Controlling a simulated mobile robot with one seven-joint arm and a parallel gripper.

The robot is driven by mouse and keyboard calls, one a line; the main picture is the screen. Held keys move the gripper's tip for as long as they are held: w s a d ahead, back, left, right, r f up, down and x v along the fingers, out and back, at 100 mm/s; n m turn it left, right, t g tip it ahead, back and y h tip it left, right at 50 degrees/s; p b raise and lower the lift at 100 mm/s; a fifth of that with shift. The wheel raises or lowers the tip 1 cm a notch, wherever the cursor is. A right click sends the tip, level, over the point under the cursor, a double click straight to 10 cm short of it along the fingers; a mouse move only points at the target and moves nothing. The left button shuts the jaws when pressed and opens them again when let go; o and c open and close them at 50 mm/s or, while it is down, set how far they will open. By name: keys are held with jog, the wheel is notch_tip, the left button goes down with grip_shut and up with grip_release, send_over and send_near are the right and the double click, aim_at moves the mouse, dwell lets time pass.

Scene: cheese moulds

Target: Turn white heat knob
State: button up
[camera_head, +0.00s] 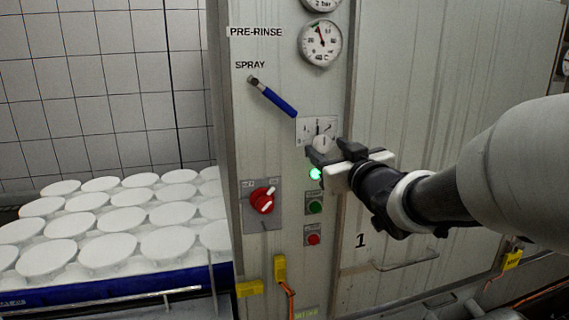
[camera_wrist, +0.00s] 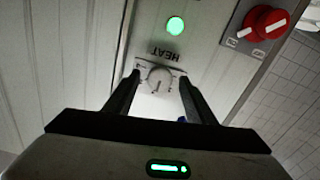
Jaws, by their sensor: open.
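The white heat knob (camera_head: 322,143) is on a pale dial plate (camera_head: 306,127) on the metal cabinet front, in the middle of the head view. In the wrist view the round knob (camera_wrist: 160,77) sits below an upside-down HEAT label. My gripper (camera_head: 327,154) is in front of the dial and hides its lower part in the head view. In the wrist view my gripper (camera_wrist: 160,84) is open, with one dark finger to each side of the knob. I cannot tell whether either finger touches it.
A green light (camera_head: 316,174), a green button (camera_head: 314,207) and a red button (camera_head: 313,239) are below the dial. A red rotary switch (camera_head: 262,200) is at lower left. A blue-handled spray lever (camera_head: 275,98) and a gauge (camera_head: 320,42) are above. White moulds (camera_head: 108,249) fill the left.

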jog(key=s+d+b, duration=0.2)
jog(key=s+d, duration=0.1)
jog(key=s, duration=1.2)
jog(key=shift+s, duration=0.3)
jog(key=shift+d, duration=0.1)
jog(key=s+d+f+m+g+h+p, duration=0.3)
jog(key=d+f+m+g+h, duration=0.2)
jog(key=f+h, duration=0.1)
jog(key=s+a+f+n+g+y+p, duration=0.1)
jog(key=s+a+f+g+y, duration=0.1)
jog(key=s+a+f+g, duration=0.4)
jog(key=s+a+g, duration=0.1)
jog(key=s+a, duration=0.1)
jog(key=s, duration=0.2)
jog(key=shift+s+a+f+y+p, duration=0.25)
jog(key=shift+a+f+y+p, duration=0.05)
jog(key=shift+f+p, duration=0.1)
